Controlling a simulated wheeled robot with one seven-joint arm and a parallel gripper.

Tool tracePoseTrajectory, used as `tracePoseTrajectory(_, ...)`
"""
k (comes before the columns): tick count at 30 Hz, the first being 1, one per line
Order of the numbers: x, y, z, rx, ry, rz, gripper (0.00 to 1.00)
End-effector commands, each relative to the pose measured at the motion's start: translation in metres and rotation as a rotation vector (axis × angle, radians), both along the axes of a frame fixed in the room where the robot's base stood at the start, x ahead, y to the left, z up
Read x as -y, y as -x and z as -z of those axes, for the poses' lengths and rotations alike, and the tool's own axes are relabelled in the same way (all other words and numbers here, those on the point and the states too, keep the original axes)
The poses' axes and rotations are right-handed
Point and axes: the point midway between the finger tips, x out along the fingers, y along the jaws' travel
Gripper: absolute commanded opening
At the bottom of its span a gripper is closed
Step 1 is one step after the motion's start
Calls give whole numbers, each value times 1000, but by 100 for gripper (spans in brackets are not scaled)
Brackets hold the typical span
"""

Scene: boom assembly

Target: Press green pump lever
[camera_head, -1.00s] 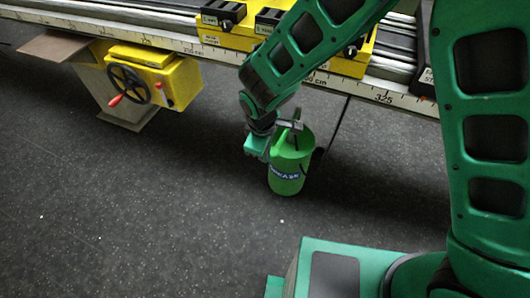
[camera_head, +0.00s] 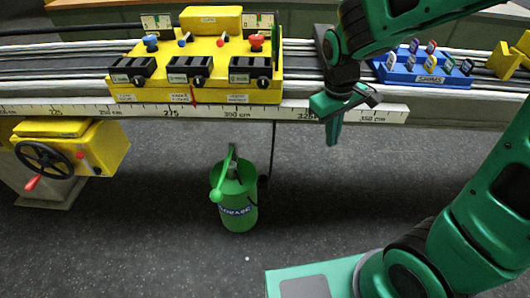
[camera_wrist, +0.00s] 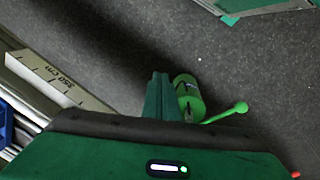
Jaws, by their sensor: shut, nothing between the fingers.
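The green pump (camera_head: 238,208) stands upright on the dark floor in front of the long bench. Its green lever (camera_head: 223,178) ends in a round knob (camera_head: 216,195) on the pump's near left side. My gripper (camera_head: 333,132) is shut and empty, pointing down above and to the right of the pump, clear of it, near the ruler edge. In the wrist view the shut fingers (camera_wrist: 160,95) partly cover the pump (camera_wrist: 188,92), and the lever's knob (camera_wrist: 241,107) shows to the right of them.
The bench's ruler edge (camera_head: 370,115) runs across behind the pump. A yellow control block (camera_head: 195,95) and a blue tray (camera_head: 425,75) with small tags sit on the bench. A yellow box with a handwheel (camera_head: 42,157) hangs at left. Floor around the pump is clear.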

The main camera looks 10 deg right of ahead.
Motion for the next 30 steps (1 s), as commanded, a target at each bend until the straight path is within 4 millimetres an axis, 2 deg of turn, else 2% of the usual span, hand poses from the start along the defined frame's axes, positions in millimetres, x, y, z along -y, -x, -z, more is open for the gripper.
tracePoseTrajectory(1, 28, 14, -12, 5, -10, 96, 0)
tracePoseTrajectory(3, 60, 36, -24, 4, -23, 222, 0)
tracePoseTrajectory(6, 98, 74, -38, 2, -45, 401, 0)
tracePoseTrajectory(9, 125, 112, -48, -1, -72, 565, 0)
tracePoseTrajectory(12, 141, 147, -53, -3, -98, 704, 0)
tracePoseTrajectory(15, 149, 173, -56, -6, -119, 806, 0)
tracePoseTrajectory(19, 152, 193, -57, -9, -136, 885, 0)
tracePoseTrajectory(30, 153, 199, -57, -9, -142, 908, 0)
